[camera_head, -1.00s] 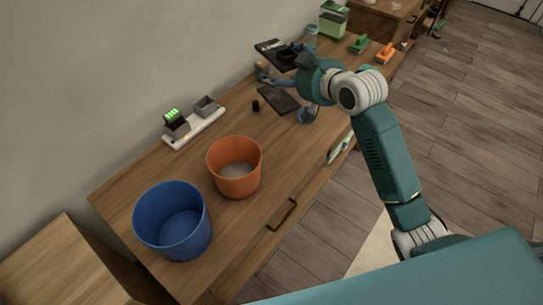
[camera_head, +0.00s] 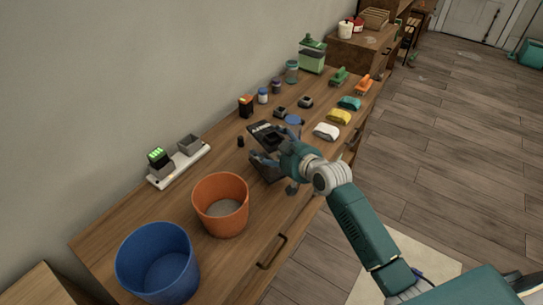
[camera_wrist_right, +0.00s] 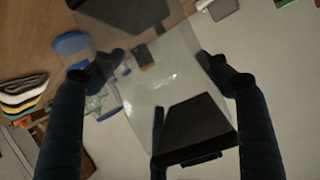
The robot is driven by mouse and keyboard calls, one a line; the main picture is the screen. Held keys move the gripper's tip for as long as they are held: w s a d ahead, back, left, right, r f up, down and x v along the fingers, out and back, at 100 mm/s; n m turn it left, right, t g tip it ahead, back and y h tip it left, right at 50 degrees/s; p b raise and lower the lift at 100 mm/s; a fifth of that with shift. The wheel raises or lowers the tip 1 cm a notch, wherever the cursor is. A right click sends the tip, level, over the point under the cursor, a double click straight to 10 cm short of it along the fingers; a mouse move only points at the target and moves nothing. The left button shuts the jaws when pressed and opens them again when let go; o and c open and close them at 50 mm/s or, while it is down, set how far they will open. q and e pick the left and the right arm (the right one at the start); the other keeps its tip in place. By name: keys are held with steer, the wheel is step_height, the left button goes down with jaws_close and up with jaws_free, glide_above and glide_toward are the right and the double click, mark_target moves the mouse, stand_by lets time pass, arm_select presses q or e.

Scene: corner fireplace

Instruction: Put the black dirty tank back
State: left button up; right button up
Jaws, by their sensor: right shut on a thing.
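My right gripper (camera_head: 272,145) is shut on the black dirty tank (camera_head: 268,172) above the wooden table. The tank has a clear see-through body between black end parts. In the right wrist view the tank (camera_wrist_right: 198,127) sits between the two fingers, one on each side, and looks tilted. The fingers hide part of it in the head view. I cannot tell whether its lower end touches the table. My left gripper is not in view.
An orange bucket (camera_head: 221,229) and a blue bucket (camera_head: 150,272) stand at the near end of the wooden table (camera_head: 232,265). A white tray (camera_head: 178,169) holds small boxes at the wall. Jars and coloured items, including a yellow one (camera_head: 339,117), stand beyond the tank.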

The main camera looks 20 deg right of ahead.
steer(key=shift+f, duration=1.95)
steer(key=shift+f, duration=0.2)
steer(key=o, duration=1.4)
steer(key=shift+r, duration=0.15)
steer(key=shift+s+r, duration=0.1)
steer(key=shift+s, duration=0.05)
steer(key=v, duration=1.1)
steer(key=shift+s+r, duration=0.15)
steer(key=shift+s, duration=0.2)
